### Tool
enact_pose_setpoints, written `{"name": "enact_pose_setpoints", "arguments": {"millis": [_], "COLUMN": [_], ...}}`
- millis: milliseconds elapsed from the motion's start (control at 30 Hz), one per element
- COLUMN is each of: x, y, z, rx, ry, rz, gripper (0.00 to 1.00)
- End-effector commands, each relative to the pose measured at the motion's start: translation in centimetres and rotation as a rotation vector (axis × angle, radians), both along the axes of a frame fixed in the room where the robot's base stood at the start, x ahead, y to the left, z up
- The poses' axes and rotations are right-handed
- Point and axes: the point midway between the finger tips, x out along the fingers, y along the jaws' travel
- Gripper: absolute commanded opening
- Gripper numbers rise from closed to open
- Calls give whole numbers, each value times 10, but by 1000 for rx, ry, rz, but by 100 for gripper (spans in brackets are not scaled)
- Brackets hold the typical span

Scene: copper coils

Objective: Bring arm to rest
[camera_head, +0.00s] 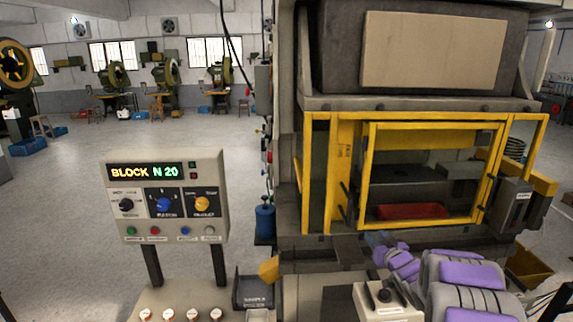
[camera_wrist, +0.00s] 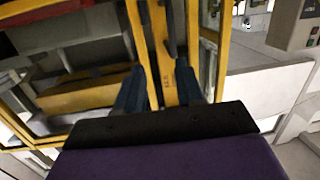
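My arm (camera_head: 455,273), grey with purple covers, reaches from the lower right of the head view toward the front of the press. My gripper is at the arm's far end, just below the yellow frame. In the wrist view, my gripper (camera_wrist: 164,75) shows two dark blue fingers standing apart, with nothing held between them. A yellow upright post shows behind the gap. I cannot tell how far the fingers are from the post.
The press (camera_head: 410,55) has a yellow guard frame (camera_head: 365,180) and a red block (camera_head: 412,211) inside. A control panel (camera_head: 166,195) reading "BLOCK N 20" stands at left. A blue canister (camera_head: 265,222) stands between them. Open floor (camera_head: 60,215) lies left of the panel.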

Motion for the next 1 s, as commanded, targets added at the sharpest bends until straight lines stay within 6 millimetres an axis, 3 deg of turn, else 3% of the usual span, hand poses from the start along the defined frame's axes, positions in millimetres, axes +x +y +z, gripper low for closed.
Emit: {"name": "enact_pose_setpoints", "arguments": {"millis": [267,467,767,1000], "x": [-52,-118,-255,-385], "y": [5,18,65,119], "z": [-4,-14,-43,-68], "rx": [-96,-119,-107,-79], "ry": [284,512,886,1201], "rz": [-190,-293,-354,-304], "gripper": [37,37,37,37]}}
